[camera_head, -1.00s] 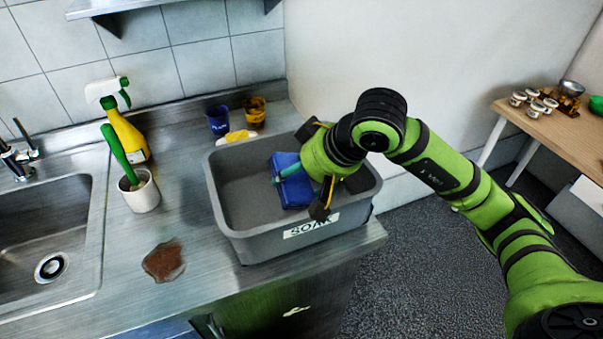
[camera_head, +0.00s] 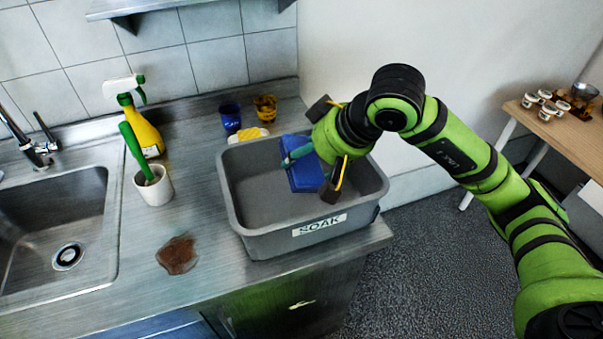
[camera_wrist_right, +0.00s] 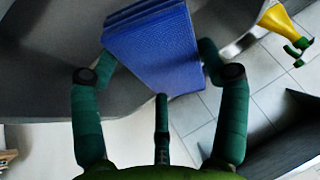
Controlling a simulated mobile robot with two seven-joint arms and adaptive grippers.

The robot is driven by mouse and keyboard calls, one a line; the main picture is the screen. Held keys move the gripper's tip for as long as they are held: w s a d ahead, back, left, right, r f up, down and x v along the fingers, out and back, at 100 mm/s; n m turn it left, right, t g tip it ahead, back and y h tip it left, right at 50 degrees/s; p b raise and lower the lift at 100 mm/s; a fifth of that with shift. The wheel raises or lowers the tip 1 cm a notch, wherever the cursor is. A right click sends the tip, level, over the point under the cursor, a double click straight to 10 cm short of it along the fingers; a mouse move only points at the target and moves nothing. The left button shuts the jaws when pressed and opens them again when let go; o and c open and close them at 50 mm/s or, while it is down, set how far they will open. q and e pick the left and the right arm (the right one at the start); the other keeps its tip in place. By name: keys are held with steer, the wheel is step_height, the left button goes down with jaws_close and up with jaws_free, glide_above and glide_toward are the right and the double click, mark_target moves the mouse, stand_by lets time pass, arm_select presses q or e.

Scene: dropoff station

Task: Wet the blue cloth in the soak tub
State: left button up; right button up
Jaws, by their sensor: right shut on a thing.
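The grey soak tub (camera_head: 250,222), labelled SOAK, stands on the metal counter near its right end. The blue cloth (camera_head: 303,176) looks like a folded block and is over the tub's inside, its top overlapping the far rim. My right gripper (camera_head: 308,162) is shut on the cloth from the right. In the right wrist view, the teal fingers (camera_wrist_right: 158,75) are around the cloth (camera_wrist_right: 155,45). The lower edge of the cloth is partly behind the gripper, and I cannot tell whether it is wet. No water is clearly visible in the tub. My left gripper is out of view.
Behind the tub are a yellow-and-white sponge-like item (camera_head: 248,134), a blue cup (camera_head: 231,118) and an amber cup (camera_head: 266,108). Left are a yellow spray bottle (camera_head: 145,136), a white pot (camera_head: 154,188) with a green brush, a brown spill (camera_head: 177,254) and the sink (camera_head: 50,225).

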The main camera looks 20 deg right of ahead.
mark_target(311, 162)
steer(key=shift+r+p, duration=1.6)
steer(key=shift+r, duration=1.75)
step_height(311, 162, up, 4)
steer(key=shift+p, duration=1)
steer(key=shift+c, duration=0.2)
steer(key=shift+s+d+r, duration=0.2)
steer(key=shift+s+d, duration=0.15)
steer(key=shift+d, duration=0.15)
steer(key=shift+s+d+r, duration=0.15)
steer(key=shift+s+d, duration=0.2)
steer(key=shift+d, duration=0.15)
